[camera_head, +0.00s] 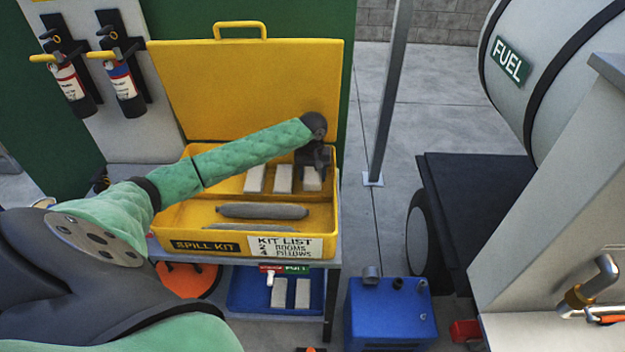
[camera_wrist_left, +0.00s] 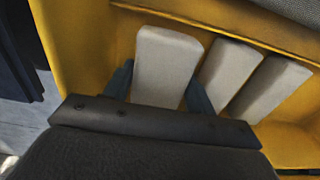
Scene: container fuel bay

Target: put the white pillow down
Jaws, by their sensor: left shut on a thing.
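My left gripper (camera_head: 313,172) reaches down into the open yellow spill kit box (camera_head: 327,222). It is shut on a white pillow (camera_head: 312,182) at the right end of the box's rear compartment. In the left wrist view this white pillow (camera_wrist_left: 165,62) sits between the two fingers of my left gripper (camera_wrist_left: 158,88). Two more white pillows (camera_head: 284,180) (camera_head: 255,180) stand beside it in the same compartment. The gripper hides the top of the held pillow in the head view, and I cannot tell whether its bottom touches the box floor. My right gripper is not in view.
Grey booms (camera_head: 262,211) lie in the front compartment. A blue tray (camera_head: 250,290) below holds two more white pillows (camera_head: 279,293). A blue container (camera_head: 389,312) and a grey post (camera_head: 390,95) stand to the right. The raised yellow lid (camera_head: 250,85) stands behind.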

